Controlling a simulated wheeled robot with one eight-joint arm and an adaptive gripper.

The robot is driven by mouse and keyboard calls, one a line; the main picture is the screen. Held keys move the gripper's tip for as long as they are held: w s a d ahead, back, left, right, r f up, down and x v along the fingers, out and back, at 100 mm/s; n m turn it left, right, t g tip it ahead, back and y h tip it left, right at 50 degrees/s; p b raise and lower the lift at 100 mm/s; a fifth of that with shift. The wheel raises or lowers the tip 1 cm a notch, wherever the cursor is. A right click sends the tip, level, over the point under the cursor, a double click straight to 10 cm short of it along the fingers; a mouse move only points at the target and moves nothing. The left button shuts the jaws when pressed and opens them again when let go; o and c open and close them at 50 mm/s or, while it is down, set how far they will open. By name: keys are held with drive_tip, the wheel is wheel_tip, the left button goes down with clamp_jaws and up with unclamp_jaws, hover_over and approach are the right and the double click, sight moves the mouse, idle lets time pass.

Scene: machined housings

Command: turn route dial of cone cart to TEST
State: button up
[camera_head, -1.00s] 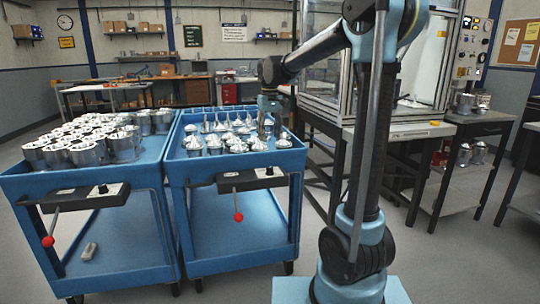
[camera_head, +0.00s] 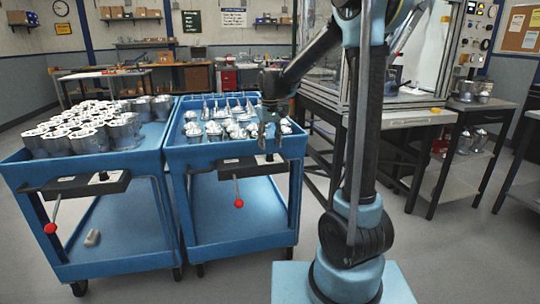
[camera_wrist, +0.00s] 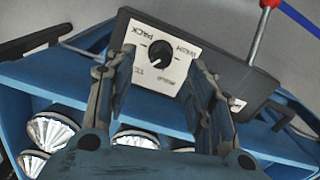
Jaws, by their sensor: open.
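The cone cart (camera_head: 172,172) is the right-hand blue cart, with silver cone-topped parts (camera_head: 222,128) on its top tray. Its route dial is a black round knob (camera_wrist: 161,53) on a white plate (camera_wrist: 183,55) set in a dark box (camera_head: 240,169) on the cart's front. The knob's pointer direction is unclear. My gripper (camera_wrist: 162,62) is open, its fingers on either side of the knob in that view. In the head view my gripper (camera_head: 268,138) hangs above the box; contact is not visible.
A second blue cart (camera_head: 75,228) with silver cylindrical housings stands at left, close beside it. A lever with a red ball (camera_head: 239,203) juts from the cone cart's box. A glass-walled machine (camera_head: 415,60) and a dark side table (camera_head: 470,115) stand right. Floor in front is open.

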sight(270, 157)
drive_tip(key=shift+f, duration=2.7)
drive_tip(key=c, duration=1.1)
